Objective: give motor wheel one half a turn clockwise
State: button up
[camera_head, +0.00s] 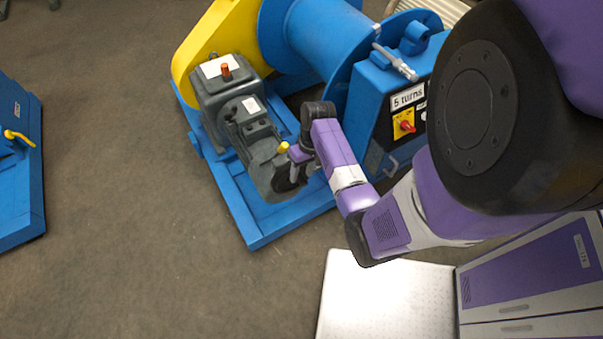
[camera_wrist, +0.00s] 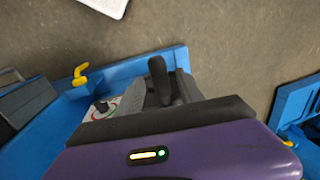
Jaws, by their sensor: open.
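The grey motor (camera_head: 248,130) sits on the blue winch frame. A dark wheel (camera_head: 284,178), which looks like the motor wheel, is at the motor's near end, with a yellow knob (camera_head: 283,148) by its upper edge. My gripper (camera_head: 297,160) is open at the wheel's right side, close to it; I cannot tell whether it touches. My arm and gripper hide part of the wheel. The wheel cannot be clearly made out there.
The blue drum (camera_head: 325,38) and yellow chain guard (camera_head: 215,40) are behind the motor. Another blue machine (camera_head: 20,190) is at far left. Floor between is clear.

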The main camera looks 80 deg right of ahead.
jog(key=shift+w+f, duration=0.1)
jog(key=shift+f, duration=0.3)
grip_shut()
dwell(1.2)
